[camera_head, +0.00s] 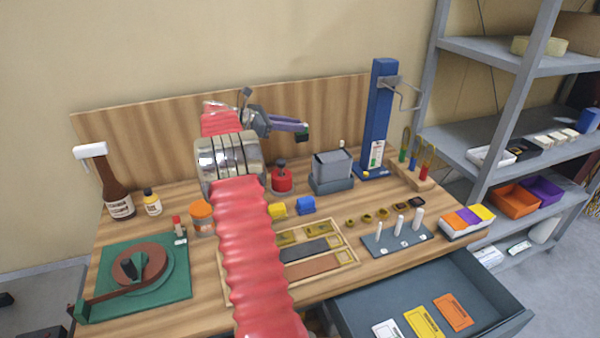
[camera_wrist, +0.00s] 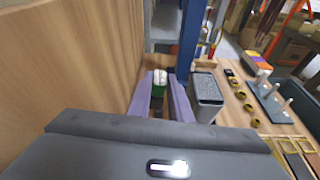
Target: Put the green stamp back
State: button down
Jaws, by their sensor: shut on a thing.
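My gripper (camera_head: 298,127), with purple fingers, is raised above the back of the workbench near the wooden back panel. It is shut on the green stamp (camera_head: 302,137), which shows as a small dark green piece at the fingertips. In the wrist view my gripper (camera_wrist: 160,98) points away, with the green stamp (camera_wrist: 157,91) between the fingers and a pale rounded part at its top. The stamp is well clear of the bench top.
A tall blue post (camera_head: 378,120) stands right of my gripper, with a grey bin (camera_head: 332,168) and a red pot (camera_head: 282,180) below. A drawer (camera_head: 480,300) is open at the front right.

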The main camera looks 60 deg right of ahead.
notch_tip(320, 180, down, 2)
jog(key=shift+f, duration=0.2)
dwell(0.3)
jog(key=shift+w+n, duration=0.1)
jog(key=shift+n, duration=0.3)
jog(key=shift+f, duration=2.5)
jog(key=shift+f, duration=2.5)
jog(key=shift+f, duration=0.1)
